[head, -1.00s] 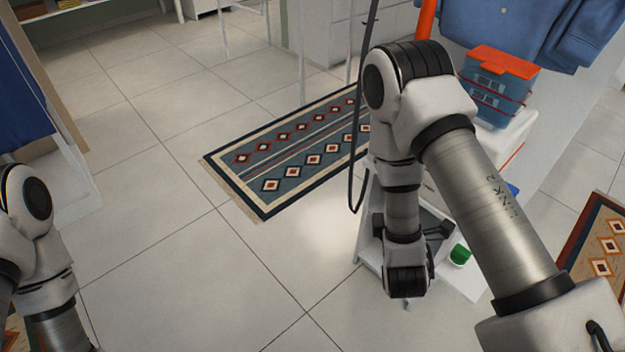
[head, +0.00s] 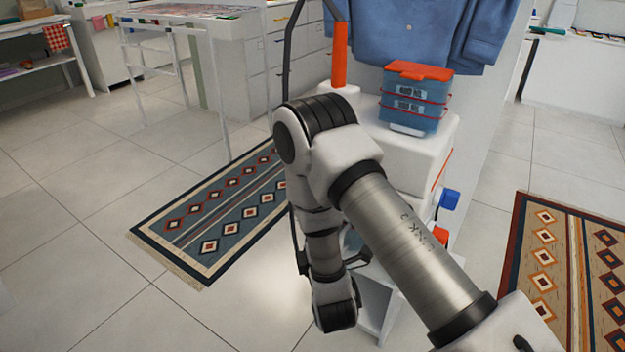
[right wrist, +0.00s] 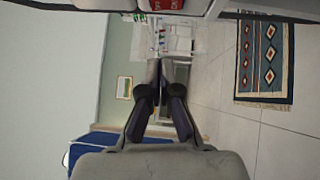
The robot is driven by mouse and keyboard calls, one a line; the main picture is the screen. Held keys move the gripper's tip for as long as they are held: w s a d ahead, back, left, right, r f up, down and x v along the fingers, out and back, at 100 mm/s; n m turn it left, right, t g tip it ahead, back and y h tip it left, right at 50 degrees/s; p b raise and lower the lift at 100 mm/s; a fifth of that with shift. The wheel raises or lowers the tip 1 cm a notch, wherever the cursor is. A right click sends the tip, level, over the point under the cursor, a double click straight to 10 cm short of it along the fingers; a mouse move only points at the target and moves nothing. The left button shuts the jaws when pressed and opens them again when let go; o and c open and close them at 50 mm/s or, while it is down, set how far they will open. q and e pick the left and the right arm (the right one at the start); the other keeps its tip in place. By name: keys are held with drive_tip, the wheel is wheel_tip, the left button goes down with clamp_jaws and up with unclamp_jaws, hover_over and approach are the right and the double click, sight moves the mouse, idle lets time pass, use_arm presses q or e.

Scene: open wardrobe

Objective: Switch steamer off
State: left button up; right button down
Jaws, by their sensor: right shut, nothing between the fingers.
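The steamer's white body (head: 415,152) stands right of centre in the head view, behind my right arm. An orange pole (head: 339,55) rises from it. A blue knob (head: 449,199) and an orange-red part (head: 441,236) stick out on its right side, the latter partly behind my arm. In the right wrist view, a red switch-like part with white lettering (right wrist: 166,5) is cut off by the top edge. My right gripper (right wrist: 156,66) is shut and empty, pointing into the room, apart from that part. Its fingertips are hidden in the head view. My left gripper is out of view.
Patterned rugs lie left (head: 225,215) and right (head: 565,260). The tiled floor at left is open.

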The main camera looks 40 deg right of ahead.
use_arm(q)
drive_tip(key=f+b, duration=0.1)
drive_tip(key=b, duration=0.2)
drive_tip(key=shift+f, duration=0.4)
use_arm(e)
drive_tip(key=w+d+r, duration=0.1)
drive_tip(key=w+d, duration=0.5)
drive_tip(key=w, duration=0.2)
drive_tip(key=shift+w+d, duration=0.3)
drive_tip(key=shift+r, duration=0.1)
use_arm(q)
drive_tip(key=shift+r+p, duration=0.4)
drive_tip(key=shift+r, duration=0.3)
use_arm(e)
drive_tip(key=shift+d+r, duration=0.1)
drive_tip(key=shift+d, duration=0.1)
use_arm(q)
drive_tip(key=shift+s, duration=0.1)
